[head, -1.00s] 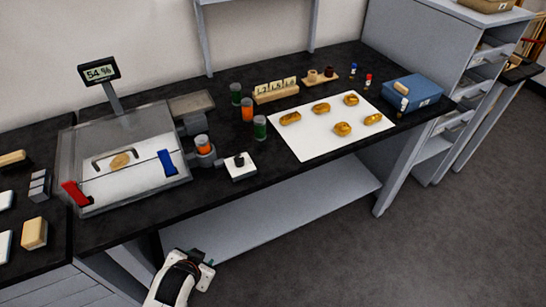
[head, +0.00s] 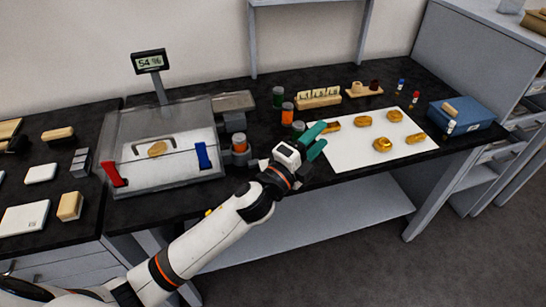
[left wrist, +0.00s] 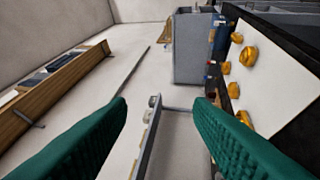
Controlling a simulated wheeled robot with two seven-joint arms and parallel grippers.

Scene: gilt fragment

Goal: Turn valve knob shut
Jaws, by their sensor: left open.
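The valve knob, a dark knob on a white square base in the earlier head view, is now hidden or nearly hidden behind my left gripper and wrist. My left gripper (head: 317,141) is over the front part of the black bench (head: 345,185), with its green fingers pointing right toward the white sheet. In the left wrist view the two green fingers (left wrist: 161,108) are spread apart with nothing between them. I cannot see the fingers touching anything. My right gripper is not in view.
A clear-sided box (head: 135,185) with red and blue clamps stands left, under a display reading 54 % (head: 150,62). An orange jar (head: 288,113) and green jar (head: 278,97) stand behind my gripper. Gold pieces (head: 382,145) lie on a white sheet (head: 350,158). A blue box (head: 470,114) stands right.

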